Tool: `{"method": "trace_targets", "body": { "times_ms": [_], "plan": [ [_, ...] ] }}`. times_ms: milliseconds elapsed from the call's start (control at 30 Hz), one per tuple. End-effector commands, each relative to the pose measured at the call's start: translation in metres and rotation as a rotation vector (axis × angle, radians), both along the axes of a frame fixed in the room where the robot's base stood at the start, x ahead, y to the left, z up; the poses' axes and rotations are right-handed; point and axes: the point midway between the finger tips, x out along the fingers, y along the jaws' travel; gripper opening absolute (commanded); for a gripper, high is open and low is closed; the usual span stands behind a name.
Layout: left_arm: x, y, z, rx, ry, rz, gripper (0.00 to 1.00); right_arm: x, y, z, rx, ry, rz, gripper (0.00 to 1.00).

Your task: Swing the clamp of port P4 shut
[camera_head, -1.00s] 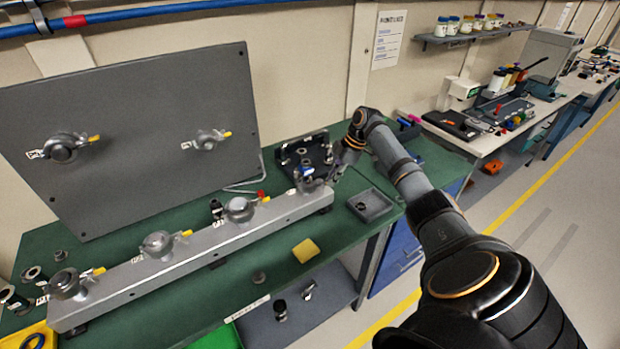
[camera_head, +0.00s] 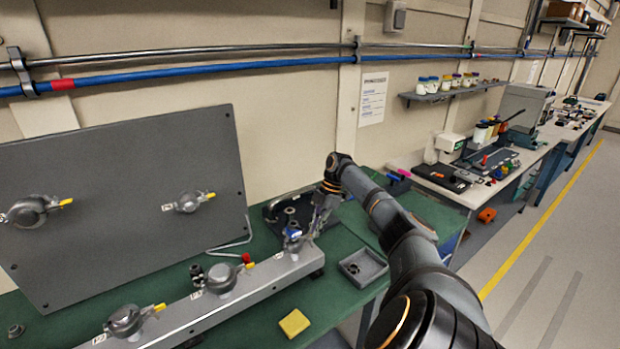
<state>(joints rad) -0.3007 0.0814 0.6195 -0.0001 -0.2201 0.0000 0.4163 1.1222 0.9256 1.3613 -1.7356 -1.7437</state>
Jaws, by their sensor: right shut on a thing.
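A grey metal rail (camera_head: 253,285) with round clamped ports stands on the green bench. The port at its right end (camera_head: 291,243), which I take as P4, has a blue part on top; its label is too small to read. My right gripper (camera_head: 308,231) reaches down to this port from its right side and is shut on a part of the clamp there. The fingers and the arm hide part of the clamp, so how far it is swung cannot be told. Two other ports with yellow-tipped clamps (camera_head: 222,279) (camera_head: 126,320) show farther left. My left gripper is out of view.
An upright grey panel (camera_head: 120,150) with two more clamped ports stands behind the rail. A dark fixture (camera_head: 270,212) is close behind the right-end port. A grey tray (camera_head: 364,267) and a yellow block (camera_head: 294,322) lie in front. A bent rod (camera_head: 232,247) lies behind the rail.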

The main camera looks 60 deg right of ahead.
Motion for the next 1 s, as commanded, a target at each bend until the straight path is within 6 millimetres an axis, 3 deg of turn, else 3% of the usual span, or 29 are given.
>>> {"method": "trace_targets", "body": {
  "times_ms": [300,500,833,1000],
  "plan": [
    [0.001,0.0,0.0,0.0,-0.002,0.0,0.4,0.001,-0.001,0.002,-0.002,-0.006,0.003,0.0],
    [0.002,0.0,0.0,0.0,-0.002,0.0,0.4,0.001,0.0,0.001,-0.002,-0.005,0.002,0.29],
    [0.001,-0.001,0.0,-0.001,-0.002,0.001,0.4,0.0,-0.002,0.004,-0.001,-0.004,0.002,0.29],
    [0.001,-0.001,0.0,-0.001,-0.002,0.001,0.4,-0.002,-0.012,0.033,-0.002,-0.008,0.0,0.29]
  ]
}}
